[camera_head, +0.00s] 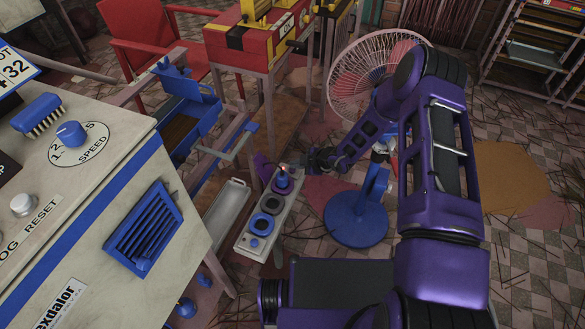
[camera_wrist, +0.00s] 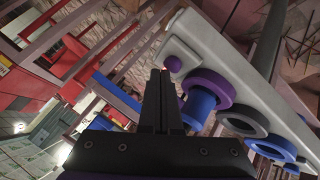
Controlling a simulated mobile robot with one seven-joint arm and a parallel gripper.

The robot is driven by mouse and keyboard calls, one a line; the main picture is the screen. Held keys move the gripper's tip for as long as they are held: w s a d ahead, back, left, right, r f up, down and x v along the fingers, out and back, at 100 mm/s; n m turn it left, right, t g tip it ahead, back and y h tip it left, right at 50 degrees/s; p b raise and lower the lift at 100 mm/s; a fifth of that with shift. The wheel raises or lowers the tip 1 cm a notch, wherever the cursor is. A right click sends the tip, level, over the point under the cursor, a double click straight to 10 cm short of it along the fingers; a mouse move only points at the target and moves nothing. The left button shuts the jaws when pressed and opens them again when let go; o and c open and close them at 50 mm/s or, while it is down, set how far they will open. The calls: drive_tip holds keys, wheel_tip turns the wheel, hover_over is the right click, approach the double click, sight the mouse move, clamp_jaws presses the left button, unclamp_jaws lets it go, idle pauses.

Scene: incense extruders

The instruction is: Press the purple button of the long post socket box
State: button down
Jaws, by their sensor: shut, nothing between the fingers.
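The long post socket box (camera_head: 268,222) is a pale, narrow box on the floor side of the machine, and it fills the upper right of the wrist view (camera_wrist: 215,52). Its purple button (camera_wrist: 173,63) is a small dome on a raised pale pad at the box's near end in the wrist view. A purple ring socket (camera_wrist: 208,84) with a blue post (camera_wrist: 197,106) in it is beside the button. My gripper (camera_wrist: 157,72) is shut and empty, its tips just left of and below the button in the picture. Whether they touch it, I cannot tell. In the head view the button is hard to make out.
A black ring (camera_wrist: 246,121) and a blue ring (camera_wrist: 273,149) continue along the box. A pale tray (camera_head: 228,208) lies left of the box. A blue round-based stand (camera_head: 355,220) and a fan (camera_head: 375,75) are on the right. A control machine (camera_head: 90,190) is at left.

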wheel_tip(320, 180, up, 6)
drive_tip(key=p, duration=0.4)
drive_tip(key=shift+p, duration=0.3)
idle(0.3)
